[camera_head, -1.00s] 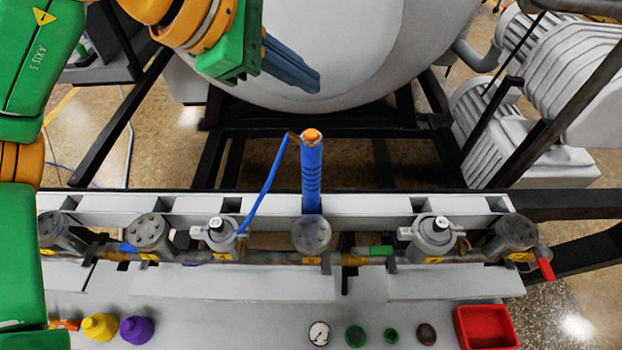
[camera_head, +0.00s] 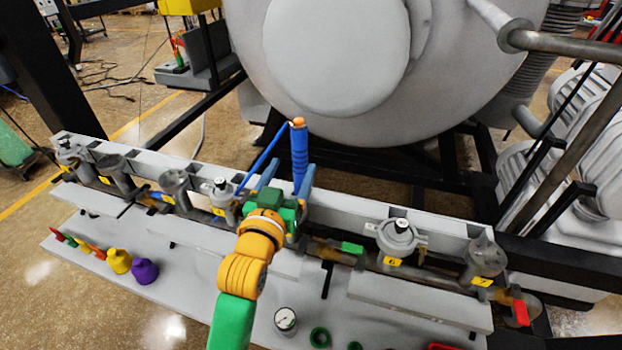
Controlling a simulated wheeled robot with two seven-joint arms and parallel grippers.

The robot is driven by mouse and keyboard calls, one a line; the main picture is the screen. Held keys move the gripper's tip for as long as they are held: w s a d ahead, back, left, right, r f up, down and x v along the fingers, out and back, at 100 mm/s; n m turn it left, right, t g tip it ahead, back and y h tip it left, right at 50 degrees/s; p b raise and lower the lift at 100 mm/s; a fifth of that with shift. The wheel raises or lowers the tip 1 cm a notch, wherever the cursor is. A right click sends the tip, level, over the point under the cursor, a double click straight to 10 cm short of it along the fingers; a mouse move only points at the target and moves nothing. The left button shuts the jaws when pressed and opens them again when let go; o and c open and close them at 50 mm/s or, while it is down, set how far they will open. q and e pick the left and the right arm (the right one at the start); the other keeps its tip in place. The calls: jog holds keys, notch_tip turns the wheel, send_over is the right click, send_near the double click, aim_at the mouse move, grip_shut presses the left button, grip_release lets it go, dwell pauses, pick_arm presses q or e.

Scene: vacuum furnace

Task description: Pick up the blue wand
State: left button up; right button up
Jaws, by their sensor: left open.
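The blue wand (camera_head: 299,155) stands nearly upright at the rail, with an orange tip and ribbed grip. A thin blue hose runs from its top down to the left. My left gripper (camera_head: 288,178) is at the wand's lower part, its arm reaching up from the bottom of the picture. Its two blue-grey fingers are apart, one left of the wand and one close to its right side. I cannot tell whether either finger touches it. The wand's foot is hidden behind the gripper. My right gripper is not in view.
A grey valve rail (camera_head: 345,228) with several valves crosses the scene. The large white furnace vessel (camera_head: 440,100) stands behind. Yellow (camera_head: 119,262) and purple (camera_head: 144,272) bottles and a gauge (camera_head: 285,320) are on the front shelf. A red handle (camera_head: 521,312) is at right.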

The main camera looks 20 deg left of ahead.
aim_at(298, 156)
pick_arm(q)
jog(key=w, duration=0.3)
jog(key=w+p, duration=0.1)
jog(key=w, duration=0.2)
jog(key=shift+w+a+r, duration=0.1)
jog(key=shift+a+r, duration=0.05)
jog(key=shift+a, duration=0.05)
jog(key=shift+w+d, duration=0.1)
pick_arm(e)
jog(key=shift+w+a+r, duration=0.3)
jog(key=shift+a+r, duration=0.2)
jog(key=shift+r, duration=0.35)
pick_arm(q)
jog(key=shift+c, duration=0.3)
grip_shut()
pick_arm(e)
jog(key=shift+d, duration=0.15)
